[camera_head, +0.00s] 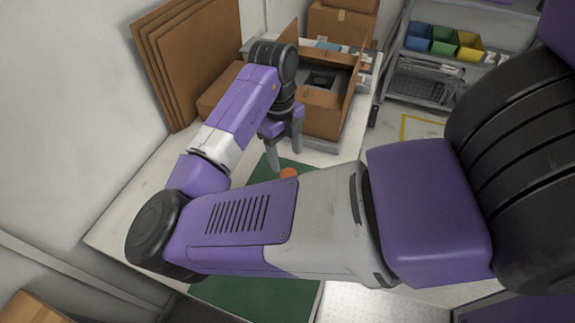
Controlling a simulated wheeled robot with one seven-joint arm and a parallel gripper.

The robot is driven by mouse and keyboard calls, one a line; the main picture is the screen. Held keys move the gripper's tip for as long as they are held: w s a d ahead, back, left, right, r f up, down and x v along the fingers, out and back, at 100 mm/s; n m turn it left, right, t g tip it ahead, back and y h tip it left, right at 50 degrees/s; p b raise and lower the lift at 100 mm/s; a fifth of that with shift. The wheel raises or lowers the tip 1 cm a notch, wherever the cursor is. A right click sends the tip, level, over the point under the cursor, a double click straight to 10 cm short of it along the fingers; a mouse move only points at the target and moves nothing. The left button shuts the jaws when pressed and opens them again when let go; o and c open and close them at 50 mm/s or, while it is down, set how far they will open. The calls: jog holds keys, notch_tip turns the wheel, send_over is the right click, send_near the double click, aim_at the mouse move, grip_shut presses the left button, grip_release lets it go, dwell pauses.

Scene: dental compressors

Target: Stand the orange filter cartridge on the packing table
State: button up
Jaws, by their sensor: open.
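The orange filter cartridge (289,173) shows only as a small orange patch on the green mat (262,295), just beyond my forearm, which hides the rest of it. I cannot tell whether it stands or lies. The mat covers part of the white packing table (130,205). My gripper (286,157) points down over the far part of the mat, a little above and beside the orange patch. Its fingers are apart, with nothing seen between them.
An open cardboard box (322,112) holding a dark item stands behind my gripper. Flat cardboard sheets (180,65) lean on the left wall. A shelf (425,66) with blue, green and yellow bins is at the back right. The table's left part is bare.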

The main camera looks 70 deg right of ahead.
jog(key=s+d+r+n+g+h, duration=0.1)
jog(key=s+d+r+n+h, duration=0.15)
jog(key=d, duration=0.35)
jog(key=s+d+r+n+h, duration=0.1)
jog(key=d+r+n+h, duration=0.1)
jog(key=d+h, duration=0.25)
jog(key=s+d+r+n+g+h, duration=0.1)
jog(key=s+d+r+n+h, duration=0.15)
jog(key=d, duration=0.35)
jog(key=w+d+r+n+t+h, duration=0.2)
jog(key=w+r+n+t+h, duration=0.5)
jog(key=n, duration=0.5)
jog(key=w+a+f+n+t+y, duration=0.2)
jog(key=a+f+n+t+y, duration=0.25)
jog(key=a+n, duration=0.6)
jog(key=w+a+f+n+t+y, duration=0.1)
jog(key=a+f+n+t+y, duration=0.55)
jog(key=a, duration=0.75)
jog(key=s+a+r+n+y, duration=0.1)
jog(key=s+a+n+y, duration=0.1)
jog(key=s+a, duration=0.5)
jog(key=s+a+n+y, duration=0.3)
jog(key=s+a, duration=0.5)
jog(key=a, duration=0.7)
jog(key=shift+r, duration=0.4)
